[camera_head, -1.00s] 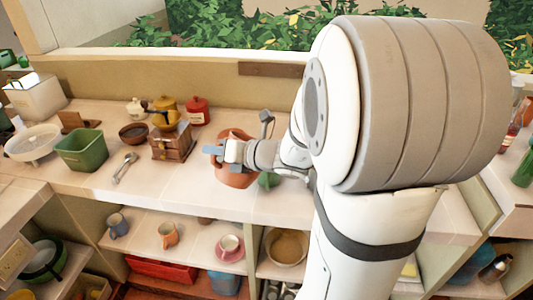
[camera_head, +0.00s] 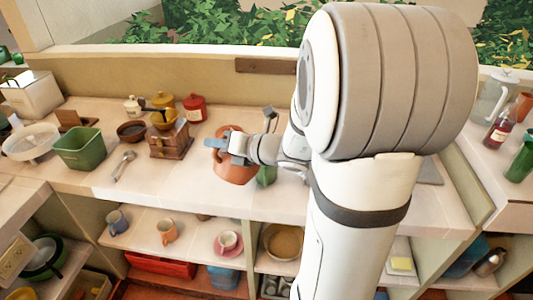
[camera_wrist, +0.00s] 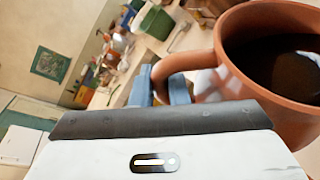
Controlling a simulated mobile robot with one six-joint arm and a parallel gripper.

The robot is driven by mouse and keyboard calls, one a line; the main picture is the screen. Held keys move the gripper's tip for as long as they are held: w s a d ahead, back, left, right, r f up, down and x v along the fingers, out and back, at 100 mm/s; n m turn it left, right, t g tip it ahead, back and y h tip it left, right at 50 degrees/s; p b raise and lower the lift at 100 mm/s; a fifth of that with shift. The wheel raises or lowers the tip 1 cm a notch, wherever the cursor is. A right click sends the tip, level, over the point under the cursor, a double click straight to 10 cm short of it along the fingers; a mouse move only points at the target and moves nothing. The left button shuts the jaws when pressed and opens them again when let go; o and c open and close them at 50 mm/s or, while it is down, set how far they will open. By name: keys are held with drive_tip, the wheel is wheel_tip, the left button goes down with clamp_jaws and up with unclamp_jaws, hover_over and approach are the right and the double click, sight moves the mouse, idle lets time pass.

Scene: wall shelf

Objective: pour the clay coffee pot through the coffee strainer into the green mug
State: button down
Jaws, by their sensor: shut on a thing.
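The clay coffee pot (camera_head: 235,171) is a reddish-brown vessel over the counter in the head view. In the wrist view the pot (camera_wrist: 226,82) fills the right side, with dark liquid inside. My gripper (camera_head: 218,142) is shut on its handle; the blue fingers (camera_wrist: 166,86) sit either side of the handle in the wrist view. The green mug (camera_head: 266,175) stands just right of the pot, mostly hidden by the pot and my arm. I cannot make out the coffee strainer. Whether the pot touches the counter or mug is unclear.
A wooden grinder (camera_head: 170,141), a spoon (camera_head: 123,165) and a green bin (camera_head: 79,149) stand left of the pot. Canisters, including a red one (camera_head: 194,108), stand behind. The counter's front edge is close, with cups on the shelf below.

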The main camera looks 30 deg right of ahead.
drive_tip(key=shift+w+d+r+m+y+p, duration=0.3)
drive_tip(key=shift+d+r+m+y+p, duration=0.15)
drive_tip(key=shift+d+m+p, duration=0.25)
idle(1.7)
drive_tip(key=a+n+b, duration=0.1)
drive_tip(key=s+a+f+n+h+b, duration=0.1)
drive_tip(key=a+b, duration=0.1)
drive_tip(key=shift+s+f+h, duration=0.15)
drive_tip(key=shift+h, duration=0.1)
drive_tip(key=shift+w+d+f+n, duration=0.15)
drive_tip(key=shift+w+f+n, duration=0.05)
drive_tip(key=shift+f+n, duration=0.1)
drive_tip(key=s+a+f+n+h+b, duration=0.2)
drive_tip(key=a+f+n+b, duration=0.3)
drive_tip(key=b, duration=0.8)
drive_tip(key=shift+s+a+f+t+h, duration=0.15)
drive_tip(key=shift+a+f+t+h, duration=0.15)
drive_tip(key=shift+a+f+h, duration=0.25)
